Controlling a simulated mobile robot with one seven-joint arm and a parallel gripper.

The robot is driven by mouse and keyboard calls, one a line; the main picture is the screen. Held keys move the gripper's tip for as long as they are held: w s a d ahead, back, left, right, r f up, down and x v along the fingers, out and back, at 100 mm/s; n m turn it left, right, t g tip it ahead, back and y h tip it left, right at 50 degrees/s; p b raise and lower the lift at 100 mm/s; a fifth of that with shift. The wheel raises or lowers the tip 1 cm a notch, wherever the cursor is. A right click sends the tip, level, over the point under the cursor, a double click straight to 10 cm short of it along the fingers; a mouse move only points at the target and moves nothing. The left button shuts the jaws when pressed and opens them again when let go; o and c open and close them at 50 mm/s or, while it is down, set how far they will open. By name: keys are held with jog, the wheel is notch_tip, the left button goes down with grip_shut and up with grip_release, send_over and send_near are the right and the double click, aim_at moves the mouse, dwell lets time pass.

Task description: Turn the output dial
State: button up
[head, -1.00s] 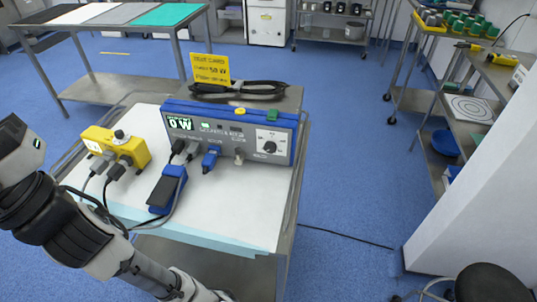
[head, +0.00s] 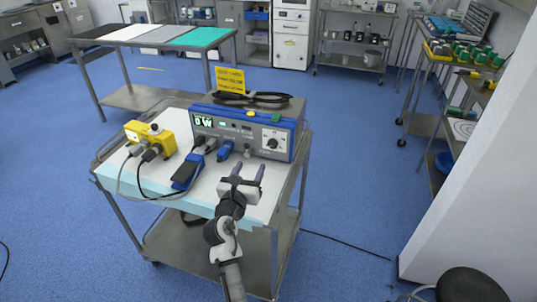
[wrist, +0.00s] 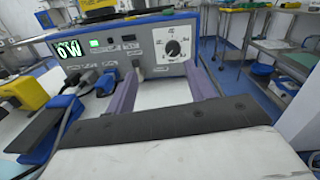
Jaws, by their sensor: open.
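The output dial (head: 272,143) is a dark round knob on a white scale at the right of the grey and blue unit's (head: 229,130) front panel. It also shows in the wrist view (wrist: 173,48), upper middle. The display (head: 204,121) reads 0 W. My gripper (head: 248,172) is open and empty in front of the panel, below the dial and apart from it. In the wrist view its two purple fingers (wrist: 163,85) stand wide apart, with the dial above and between them.
Plugs and cables sit along the panel's lower left. A blue foot pedal (head: 187,171) and a yellow box (head: 150,137) stand on the cart (head: 265,208). A yellow card (head: 230,79) and coiled black cable (head: 252,98) are on top. A white wall (head: 460,190) rises at right.

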aim_at(272, 145)
jog(key=shift+n+g+h, duration=0.3)
jog(key=shift+n+h, duration=0.1)
jog(key=x, duration=0.4)
jog(key=d+f+p+x, duration=0.1)
jog(key=x, duration=0.9)
jog(key=shift+s+d+f+p, duration=0.3)
jog(key=shift+d+f+p, duration=0.05)
jog(key=shift+d+p, duration=0.05)
jog(key=c, duration=1)
